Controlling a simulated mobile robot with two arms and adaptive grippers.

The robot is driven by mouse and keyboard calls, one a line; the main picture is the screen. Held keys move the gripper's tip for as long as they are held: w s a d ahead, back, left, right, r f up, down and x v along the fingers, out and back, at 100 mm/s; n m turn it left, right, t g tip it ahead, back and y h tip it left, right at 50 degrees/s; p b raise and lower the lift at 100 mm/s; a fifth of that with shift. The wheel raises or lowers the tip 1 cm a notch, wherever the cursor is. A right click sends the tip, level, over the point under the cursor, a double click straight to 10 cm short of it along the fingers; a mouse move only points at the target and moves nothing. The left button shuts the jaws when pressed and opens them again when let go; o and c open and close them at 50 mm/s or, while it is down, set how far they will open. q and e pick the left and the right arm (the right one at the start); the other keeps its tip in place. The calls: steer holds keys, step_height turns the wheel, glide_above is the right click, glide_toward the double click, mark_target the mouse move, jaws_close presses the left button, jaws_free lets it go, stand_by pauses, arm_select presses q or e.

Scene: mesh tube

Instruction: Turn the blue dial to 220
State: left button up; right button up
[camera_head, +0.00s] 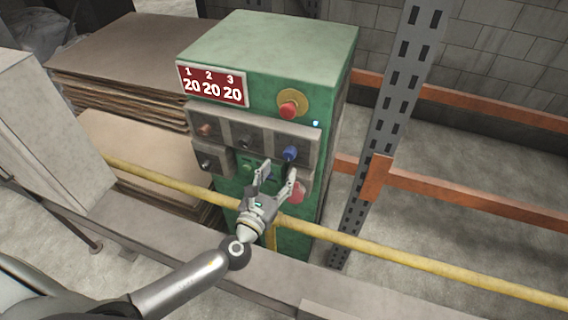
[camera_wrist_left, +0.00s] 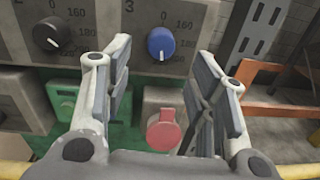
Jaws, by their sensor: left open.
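The blue dial (camera_head: 290,153) is on the upper right panel of the green control box (camera_head: 300,45). In the left wrist view the blue dial (camera_wrist_left: 161,43) sits under the number 3, with a white pointer line low on its face and the marks 0 and 160 around it. My left gripper (camera_head: 277,172) is open and empty, just below and in front of the blue dial. In the left wrist view its two fingers (camera_wrist_left: 155,85) stand apart, and the dial shows beyond and between them. The red display (camera_head: 212,84) reads 20 under 1, 2 and 3. My right gripper is not seen.
A black dial (camera_wrist_left: 51,35) is left of the blue one. A red knob on a yellow disc (camera_head: 289,107) is above. A yellow rail (camera_head: 400,262) crosses in front of the box. A grey metal post (camera_head: 388,125) stands right.

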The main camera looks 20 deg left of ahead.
arm_select(q)
steer(key=s, duration=0.6)
steer(key=shift+s+a, duration=0.2)
steer(key=shift+a, duration=0.05)
